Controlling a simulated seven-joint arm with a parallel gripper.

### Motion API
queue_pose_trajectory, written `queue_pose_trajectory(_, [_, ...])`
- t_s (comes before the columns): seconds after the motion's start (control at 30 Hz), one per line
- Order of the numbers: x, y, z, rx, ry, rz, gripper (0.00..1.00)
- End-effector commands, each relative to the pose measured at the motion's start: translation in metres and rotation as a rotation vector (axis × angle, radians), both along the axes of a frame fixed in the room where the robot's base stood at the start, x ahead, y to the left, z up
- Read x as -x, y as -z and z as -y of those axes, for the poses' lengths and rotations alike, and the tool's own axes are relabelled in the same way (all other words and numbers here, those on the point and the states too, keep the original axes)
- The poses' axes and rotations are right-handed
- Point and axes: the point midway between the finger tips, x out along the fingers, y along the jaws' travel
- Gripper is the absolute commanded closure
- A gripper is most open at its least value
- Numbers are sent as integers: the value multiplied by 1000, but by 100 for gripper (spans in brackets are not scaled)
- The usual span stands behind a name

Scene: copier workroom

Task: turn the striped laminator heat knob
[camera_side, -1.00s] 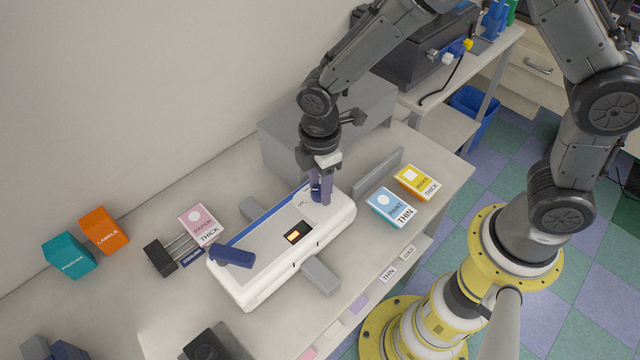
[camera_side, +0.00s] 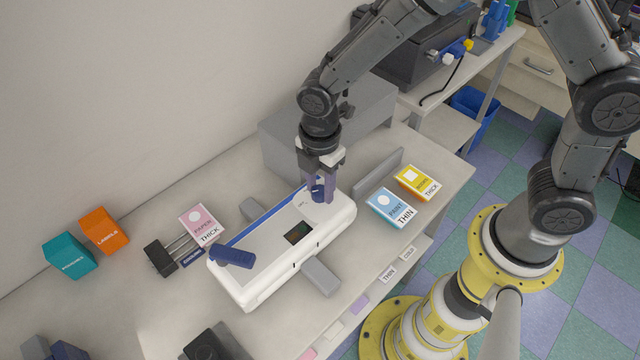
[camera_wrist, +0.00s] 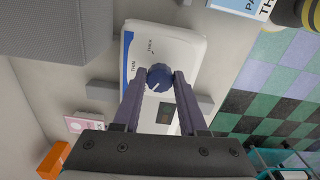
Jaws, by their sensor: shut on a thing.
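The laminator (camera_side: 262,262) is a long white machine with a blue stripe along one edge, lying on the table. Its heat knob (camera_wrist: 159,77) is round and dark blue with a white pointer line; it also shows at the laminator's far right end in the side view (camera_side: 317,191). In the wrist view the pointer line points down and slightly left, away from the printed words THIN and THICK. My gripper (camera_wrist: 160,78) is shut on the knob, with one purple finger on each side. In the side view the fingers (camera_side: 320,192) reach down around it. The small display (camera_side: 298,233) is dark.
A blue-and-white THIN packet (camera_side: 392,207) and a yellow THICK packet (camera_side: 418,182) lie right of the laminator. A pink THICK packet (camera_side: 201,224) lies left. A grey upright plate (camera_side: 378,172) and a large grey box (camera_side: 285,150) stand close to my gripper.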

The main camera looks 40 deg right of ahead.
Motion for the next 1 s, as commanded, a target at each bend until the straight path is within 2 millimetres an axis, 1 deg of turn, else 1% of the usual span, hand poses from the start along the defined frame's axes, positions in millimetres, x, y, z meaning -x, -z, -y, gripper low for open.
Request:
queue_pose_trajectory(0.1, [0,-2,0,0,-3,2,100])
queue_pose_trajectory(0.13, [0,-2,0,0,-3,2,55])
queue_pose_trajectory(0.27, [0,-1,0,0,-2,2,31])
queue_pose_trajectory(0.3, [0,-1,0,0,-2,2,28])
queue_pose_trajectory(0.57, [0,-1,0,0,-1,1,28])
queue_pose_trajectory(0.67, [-1,-5,0,0,0,2,28])
queue_pose_trajectory(0.77, [-1,-17,-1,-1,0,5,28])
queue_pose_trajectory(0.87, [-2,-36,-1,-3,0,7,28])
queue_pose_trajectory(1.0, [-2,-68,-1,-3,-1,8,28])
